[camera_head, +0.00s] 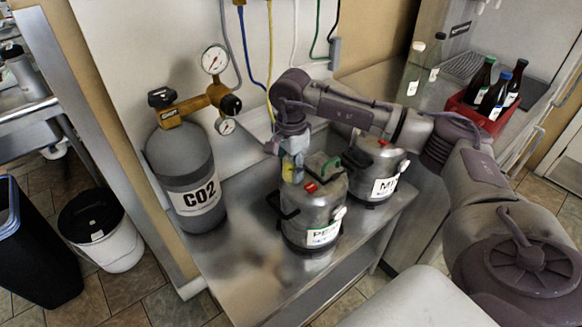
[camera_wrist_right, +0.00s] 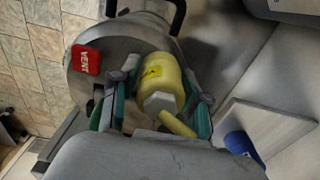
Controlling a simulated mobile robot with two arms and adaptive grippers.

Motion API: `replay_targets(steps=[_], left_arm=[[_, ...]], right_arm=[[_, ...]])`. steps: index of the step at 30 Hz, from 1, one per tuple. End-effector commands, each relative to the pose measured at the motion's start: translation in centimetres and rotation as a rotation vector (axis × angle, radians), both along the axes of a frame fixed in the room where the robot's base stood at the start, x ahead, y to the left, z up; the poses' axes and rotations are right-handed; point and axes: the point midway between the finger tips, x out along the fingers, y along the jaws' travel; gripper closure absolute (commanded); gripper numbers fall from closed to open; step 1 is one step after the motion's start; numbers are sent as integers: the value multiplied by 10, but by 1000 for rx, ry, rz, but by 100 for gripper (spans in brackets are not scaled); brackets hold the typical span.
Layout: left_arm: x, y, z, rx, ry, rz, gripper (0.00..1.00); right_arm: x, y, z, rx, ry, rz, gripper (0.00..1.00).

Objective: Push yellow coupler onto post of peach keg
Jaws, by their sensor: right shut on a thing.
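The peach keg (camera_head: 313,222) is a steel keg with a label reading "PE…" and stands upright on the steel table. My right gripper (camera_head: 293,170) is over its top and shut on the yellow coupler (camera_head: 289,168). In the right wrist view the yellow coupler (camera_wrist_right: 165,82) sits between the two teal-padded fingers of my right gripper (camera_wrist_right: 160,100), above the keg top. A red "VENT" tag (camera_wrist_right: 86,60) lies on the keg top beside it. The post is hidden under the coupler, so I cannot tell whether they touch. My left gripper is not in view.
A second keg (camera_head: 374,178) labelled "MI…" stands close behind to the right. A grey CO2 cylinder (camera_head: 186,165) with gauges (camera_head: 215,60) stands to the left. Hoses hang on the wall behind. A red crate (camera_head: 480,117) with bottles sits on the right counter. The front left tabletop is clear.

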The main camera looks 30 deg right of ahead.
Motion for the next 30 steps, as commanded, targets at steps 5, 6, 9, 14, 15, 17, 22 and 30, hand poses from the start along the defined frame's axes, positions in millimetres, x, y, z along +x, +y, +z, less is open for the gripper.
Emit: replay_targets(steps=[5, 6, 9, 14, 15, 17, 22, 30], left_arm=[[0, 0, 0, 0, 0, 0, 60], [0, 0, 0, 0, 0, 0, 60], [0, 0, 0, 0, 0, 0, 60], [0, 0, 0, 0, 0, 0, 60], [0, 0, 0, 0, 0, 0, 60], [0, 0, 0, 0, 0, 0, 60], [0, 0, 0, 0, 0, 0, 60], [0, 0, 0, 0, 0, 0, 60]], right_arm=[[-1, 0, -2, 0, 5, 1, 48], [-1, 0, -2, 0, 4, 1, 41], [-1, 0, -2, 0, 4, 1, 25], [-1, 0, -2, 0, 3, 1, 25], [-1, 0, -1, 0, 3, 1, 25], [-1, 0, -2, 0, 3, 1, 20], [-1, 0, -1, 0, 3, 1, 0], [-1, 0, -1, 0, 3, 1, 0]])
